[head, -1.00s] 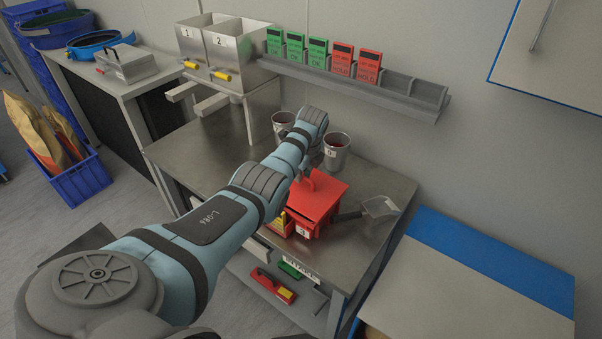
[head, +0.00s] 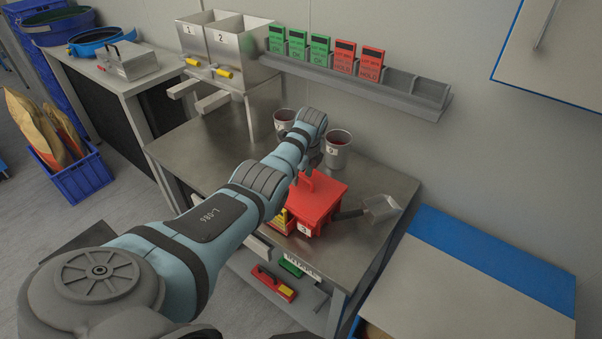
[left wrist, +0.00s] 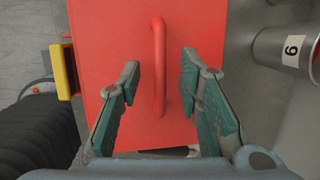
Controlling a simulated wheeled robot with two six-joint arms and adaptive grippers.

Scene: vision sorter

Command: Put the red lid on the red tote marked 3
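The red lid (head: 322,196) lies on top of the red tote (head: 316,229), whose front label reads 3. The lid looks level and covers the tote's opening; I cannot tell if it is pressed fully down. In the left wrist view the lid (left wrist: 115,45) fills the middle, with its raised handle (left wrist: 158,65) running between my fingers. My left gripper (left wrist: 160,80) is open, one finger on each side of the handle with visible gaps. In the head view it is mostly hidden behind my own arm. My right gripper is not in view.
Metal cups (head: 338,150) stand behind the tote. A scoop (head: 380,208) lies to its right. A yellow-and-red item (head: 281,218) is close at its left. Hoppers (head: 240,45) and a card rack (head: 360,85) are at the back.

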